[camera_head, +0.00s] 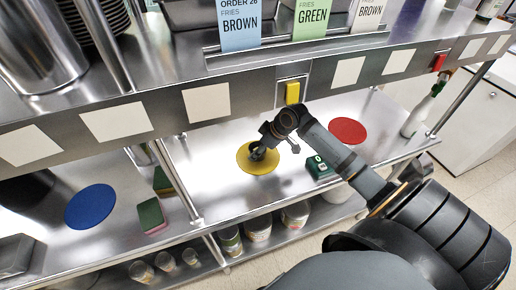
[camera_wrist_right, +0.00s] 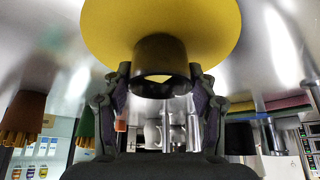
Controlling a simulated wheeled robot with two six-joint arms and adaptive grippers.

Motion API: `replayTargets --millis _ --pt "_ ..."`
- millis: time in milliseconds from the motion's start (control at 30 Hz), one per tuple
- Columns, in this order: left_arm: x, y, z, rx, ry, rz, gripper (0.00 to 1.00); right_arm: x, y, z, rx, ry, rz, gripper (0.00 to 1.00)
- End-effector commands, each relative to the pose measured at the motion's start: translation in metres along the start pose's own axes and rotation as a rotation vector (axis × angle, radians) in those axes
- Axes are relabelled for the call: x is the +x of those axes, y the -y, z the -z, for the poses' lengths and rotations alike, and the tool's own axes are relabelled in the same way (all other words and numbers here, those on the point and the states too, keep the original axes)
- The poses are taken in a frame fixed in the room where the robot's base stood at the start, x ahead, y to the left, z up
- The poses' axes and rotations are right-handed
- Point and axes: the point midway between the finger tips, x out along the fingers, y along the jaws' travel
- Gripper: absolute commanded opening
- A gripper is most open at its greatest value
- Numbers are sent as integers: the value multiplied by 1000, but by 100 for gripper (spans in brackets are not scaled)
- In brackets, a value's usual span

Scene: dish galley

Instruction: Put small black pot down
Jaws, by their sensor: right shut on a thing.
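My right gripper (camera_head: 263,143) reaches under the shelf and is over the yellow round mat (camera_head: 270,165). It is shut on the small black pot (camera_head: 255,155), which is small and partly hidden by the gripper here. In the right wrist view the dark pot (camera_wrist_right: 160,52) sits between the two fingers of the gripper (camera_wrist_right: 160,85), with the yellow mat (camera_wrist_right: 205,25) right beyond it. I cannot tell whether the pot touches the mat or hangs just above it. My left gripper is not in view.
A green box (camera_head: 318,168) stands right of the yellow mat, near a red round mat (camera_head: 347,131). A blue round mat (camera_head: 90,206) and sponges (camera_head: 151,215) lie to the left. The upper shelf edge (camera_head: 207,104) hangs over the counter. A spray bottle (camera_head: 417,117) stands far right.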

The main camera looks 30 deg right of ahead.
Motion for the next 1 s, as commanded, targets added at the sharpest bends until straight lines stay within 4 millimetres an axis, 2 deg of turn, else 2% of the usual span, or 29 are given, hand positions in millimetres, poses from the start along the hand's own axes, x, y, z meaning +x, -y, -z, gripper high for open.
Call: replayTargets --millis 67,100,233,600,1000 --pt "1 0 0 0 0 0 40 2 0 -1 0 0 0 24" --pt "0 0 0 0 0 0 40 1 0 -1 0 0 0 64" --pt "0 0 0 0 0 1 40 1 0 -1 0 0 0 81" --pt "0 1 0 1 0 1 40 -3 -1 0 -1 0 -2 81" --pt "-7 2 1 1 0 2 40 -63 -2 -1 -5 5 -6 81"
